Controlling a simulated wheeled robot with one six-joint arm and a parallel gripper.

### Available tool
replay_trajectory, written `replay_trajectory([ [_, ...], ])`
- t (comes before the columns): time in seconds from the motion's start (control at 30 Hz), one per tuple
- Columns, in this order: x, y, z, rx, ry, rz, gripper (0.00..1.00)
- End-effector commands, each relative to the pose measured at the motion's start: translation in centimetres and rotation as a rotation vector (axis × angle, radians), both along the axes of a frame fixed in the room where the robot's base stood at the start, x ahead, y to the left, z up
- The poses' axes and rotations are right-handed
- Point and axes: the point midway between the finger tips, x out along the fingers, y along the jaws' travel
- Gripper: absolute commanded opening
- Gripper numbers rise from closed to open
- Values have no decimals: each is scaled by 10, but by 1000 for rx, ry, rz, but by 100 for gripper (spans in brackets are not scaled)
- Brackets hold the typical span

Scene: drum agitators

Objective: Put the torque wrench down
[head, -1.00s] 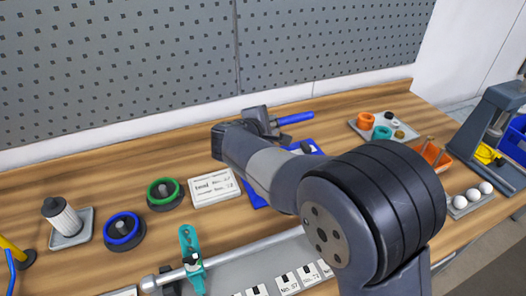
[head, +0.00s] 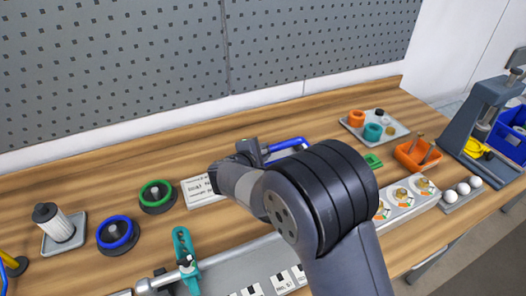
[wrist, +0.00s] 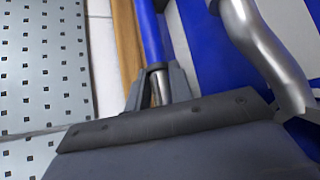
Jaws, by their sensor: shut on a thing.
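The torque wrench shows as a blue handle (head: 288,145) beyond my arm in the head view. In the wrist view the blue handle (wrist: 151,35) runs up from between my jaws, with a short metal part at the grip. My gripper (wrist: 160,82) is shut on it. In the head view my gripper (head: 252,152) is low over the back of the bench, partly hidden by my arm. A blue surface (wrist: 200,25) lies beside the wrench in the wrist view. Whether the wrench touches it, I cannot tell.
A curved silver bar (wrist: 250,45) stands close right of my gripper. On the bench (head: 100,175) are a white card (head: 197,191), green (head: 157,194) and blue (head: 117,234) rings, a gauge tray (head: 408,205) and an orange bin (head: 417,153). A pegboard (head: 110,70) stands behind.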

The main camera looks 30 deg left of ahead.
Motion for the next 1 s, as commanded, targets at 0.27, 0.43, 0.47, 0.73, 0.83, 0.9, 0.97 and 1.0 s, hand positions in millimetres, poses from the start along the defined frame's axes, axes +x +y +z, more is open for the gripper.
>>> replay_trajectory([
  [0.27, 0, 0, -6, 1, 0, 0, 22],
  [0.43, 0, 0, -5, 0, 1, 0, 30],
  [0.47, 0, 0, -5, 0, 1, 0, 30],
  [0.73, 0, 0, 2, 0, 1, 0, 30],
  [0.83, -14, 1, 6, 2, -1, 2, 30],
  [0.9, -29, 1, 12, 2, -1, 5, 30],
  [0.97, -42, 1, 18, 3, -1, 3, 30],
  [1.0, -51, 0, 21, 3, -1, 4, 30],
])
